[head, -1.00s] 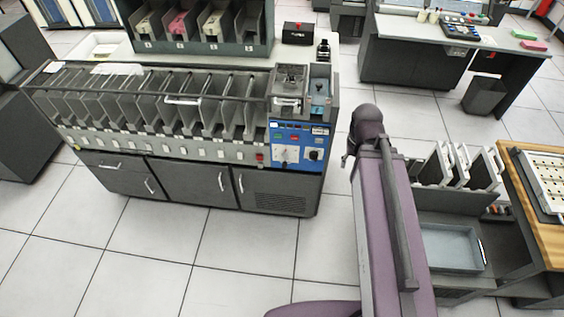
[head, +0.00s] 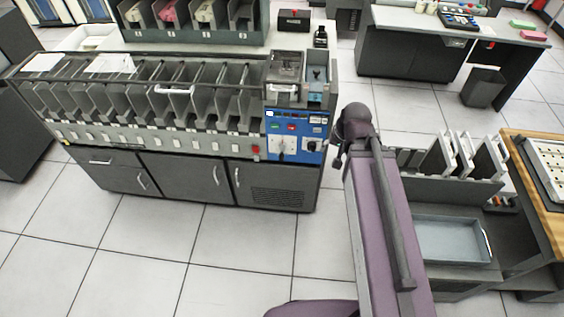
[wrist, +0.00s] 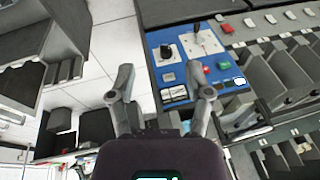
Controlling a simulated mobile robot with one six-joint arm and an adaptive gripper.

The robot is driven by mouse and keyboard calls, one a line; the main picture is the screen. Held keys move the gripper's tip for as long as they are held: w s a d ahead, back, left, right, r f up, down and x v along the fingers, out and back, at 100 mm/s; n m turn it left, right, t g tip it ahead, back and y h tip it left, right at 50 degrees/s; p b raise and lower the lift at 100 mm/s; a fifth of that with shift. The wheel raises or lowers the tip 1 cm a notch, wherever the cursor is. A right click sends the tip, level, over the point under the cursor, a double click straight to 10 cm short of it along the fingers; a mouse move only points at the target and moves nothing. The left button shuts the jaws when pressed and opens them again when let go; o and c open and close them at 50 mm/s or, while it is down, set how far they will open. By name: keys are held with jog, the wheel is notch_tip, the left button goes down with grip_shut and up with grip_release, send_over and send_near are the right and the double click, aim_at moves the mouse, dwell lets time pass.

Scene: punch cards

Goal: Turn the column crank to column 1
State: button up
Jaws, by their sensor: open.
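A blue control panel (head: 295,138) is on the right end of the grey card machine. On it are a white plate with a small crank-like lever (head: 281,147) and, to its right, a black knob (head: 312,145). I cannot tell which of these is the column crank or read its setting. In the wrist view the panel appears turned around, with the lever (wrist: 196,28) near the top and the black knob (wrist: 166,51) left of it. My gripper (wrist: 166,84) is open and empty, with its fingers apart and short of the panel. It touches neither control.
Card pockets (head: 160,95) fill the machine left of the panel, above dark cabinet doors (head: 195,181). A red button (head: 256,150) sits left of the panel. Right of my arm stand a blue-grey tray (head: 450,240) and a wooden-topped table (head: 520,160). The front floor is clear.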

jog(key=w+a+f+m+t+y+b, duration=0.3)
jog(key=w+a+f+m+t+b, duration=0.3)
jog(key=a+b, duration=0.5)
jog(key=w+a+f+m+t+y+b, duration=0.35)
jog(key=a+f+m+b, duration=0.35)
jog(key=b, duration=0.8)
jog(key=m+t+h+b, duration=0.6)
jog(key=m+h+b, duration=0.2)
jog(key=m+b, duration=1.25)
send_near(281, 160)
jog(key=s+n+b, duration=0.1)
jog(key=n+b, duration=0.1)
jog(key=shift+s+a+f+m+h+b, duration=0.2)
jog(key=shift+a+m+h+b, duration=0.15)
jog(key=shift+m+h, duration=0.35)
jog(key=shift+w, duration=0.15)
jog(key=w, duration=1.3)
jog(key=shift+w+d, duration=0.25)
